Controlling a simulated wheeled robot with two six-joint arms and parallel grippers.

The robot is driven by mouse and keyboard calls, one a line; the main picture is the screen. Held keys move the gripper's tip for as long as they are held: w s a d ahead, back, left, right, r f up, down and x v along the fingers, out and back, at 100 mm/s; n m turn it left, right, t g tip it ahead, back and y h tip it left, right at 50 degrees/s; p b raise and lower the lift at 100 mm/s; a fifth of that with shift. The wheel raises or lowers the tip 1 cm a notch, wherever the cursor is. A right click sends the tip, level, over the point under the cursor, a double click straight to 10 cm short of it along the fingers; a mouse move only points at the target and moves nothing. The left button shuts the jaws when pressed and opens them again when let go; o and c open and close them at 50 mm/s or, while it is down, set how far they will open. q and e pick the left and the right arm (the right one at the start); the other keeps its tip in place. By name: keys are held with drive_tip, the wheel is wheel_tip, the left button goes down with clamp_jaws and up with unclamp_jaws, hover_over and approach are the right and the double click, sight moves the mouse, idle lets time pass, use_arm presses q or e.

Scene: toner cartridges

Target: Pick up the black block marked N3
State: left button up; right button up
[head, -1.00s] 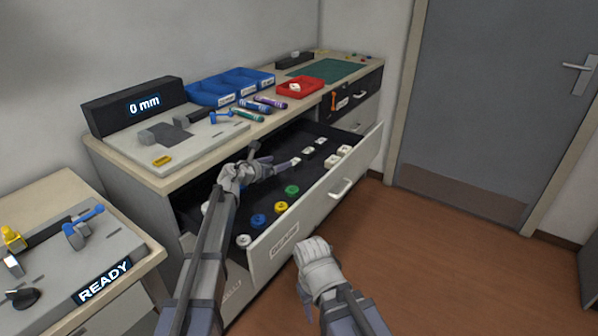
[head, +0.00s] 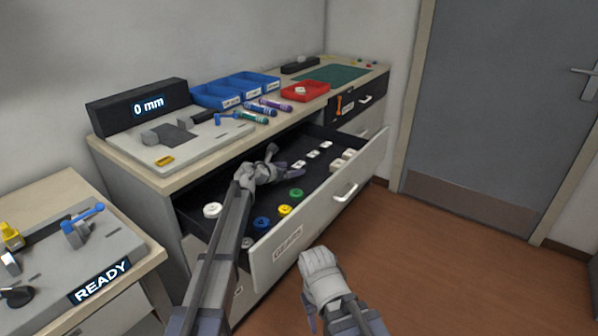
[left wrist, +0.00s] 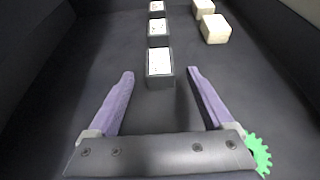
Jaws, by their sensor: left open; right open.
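Several black blocks with white labelled tops stand in a row in the open drawer. The nearest block (left wrist: 159,68) lies ahead of my left gripper, its near end between the fingertips; a middle block (left wrist: 158,28) and a far block (left wrist: 157,7) stand behind it. The row also shows in the head view, with one block (head: 313,154) in its middle. The label marks are too small to read, so I cannot tell which is N3. My left gripper (head: 284,160) is open and empty inside the drawer. My right gripper (head: 318,290) is outside, in front of the drawer; its fingers are mostly hidden.
Cream blocks (left wrist: 215,28) stand right of the row. Green (head: 296,193), yellow (head: 285,210), blue (head: 262,223) and white (head: 212,210) round pieces lie nearer in the drawer (head: 318,205). The drawer walls enclose my left gripper. Blue bins (head: 235,92) stand on the countertop.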

use_arm(q)
drive_tip(key=shift+x, duration=1.25)
drive_tip(key=shift+s+r, duration=0.1)
drive_tip(key=shift+c, duration=0.3)
clamp_jaws()
